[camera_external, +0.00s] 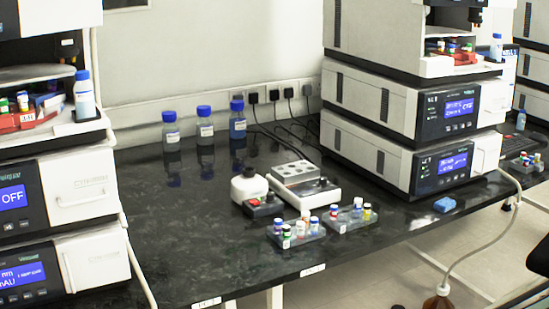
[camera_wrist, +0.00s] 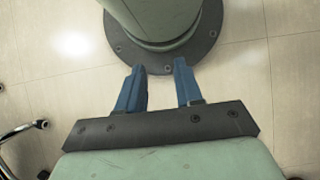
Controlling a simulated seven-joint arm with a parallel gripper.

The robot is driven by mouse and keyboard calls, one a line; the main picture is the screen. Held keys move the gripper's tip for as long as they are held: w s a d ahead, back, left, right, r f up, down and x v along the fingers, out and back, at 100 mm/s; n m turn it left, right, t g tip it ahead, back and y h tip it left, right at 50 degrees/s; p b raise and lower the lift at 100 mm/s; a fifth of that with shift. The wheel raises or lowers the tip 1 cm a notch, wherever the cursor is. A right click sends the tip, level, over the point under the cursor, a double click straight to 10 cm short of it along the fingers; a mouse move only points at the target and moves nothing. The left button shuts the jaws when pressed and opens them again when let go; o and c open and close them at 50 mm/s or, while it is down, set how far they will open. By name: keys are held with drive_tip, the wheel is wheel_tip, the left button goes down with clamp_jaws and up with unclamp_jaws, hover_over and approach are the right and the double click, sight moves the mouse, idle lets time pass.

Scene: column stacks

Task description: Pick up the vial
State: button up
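Several small vials with coloured caps (camera_external: 301,228) stand in a grey rack (camera_external: 294,241) near the front edge of the dark bench in the external view. More capped vials (camera_external: 357,207) stand in a second rack (camera_external: 346,221) just right of it. I cannot tell which vial the task means. My gripper (camera_wrist: 159,66) shows only in the wrist view, with its two blue fingers apart and nothing between them. It hangs over a pale tiled floor, pointing toward my own round base. No vial shows in the wrist view.
The black stone bench (camera_external: 190,235) is clear at left and centre. A white device (camera_external: 304,182) and a small round-topped unit (camera_external: 248,187) stand behind the racks. Blue-capped bottles (camera_external: 205,128) line the wall. Tall instruments (camera_external: 415,110) flank both sides. A blue object (camera_external: 444,205) lies at right.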

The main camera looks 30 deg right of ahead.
drive_tip(key=w+a+r+m, duration=0.1)
drive_tip(key=w+a+r, duration=0.3)
drive_tip(key=w, duration=0.5)
drive_tip(key=w+a+r+m, duration=0.1)
drive_tip(key=w+a+r, duration=0.1)
drive_tip(key=w+r, duration=0.5)
drive_tip(key=w+a+r+m+t, duration=0.1)
drive_tip(key=w+a+r+m, duration=0.1)
drive_tip(key=w+a+r, duration=0.6)
drive_tip(key=w+a+r+m+t, duration=0.1)
drive_tip(key=w+a+r+t, duration=0.15)
drive_tip(key=w+r, duration=0.9)
wheel_tip(320, 180, up, 22)
drive_tip(key=m+t, duration=0.3)
drive_tip(key=m, duration=0.8)
hover_over(314, 219)
wheel_tip(314, 219, down, 7)
drive_tip(key=shift+s+f, duration=0.15)
drive_tip(key=shift+w+f, duration=0.2)
drive_tip(key=shift+f, duration=2.85)
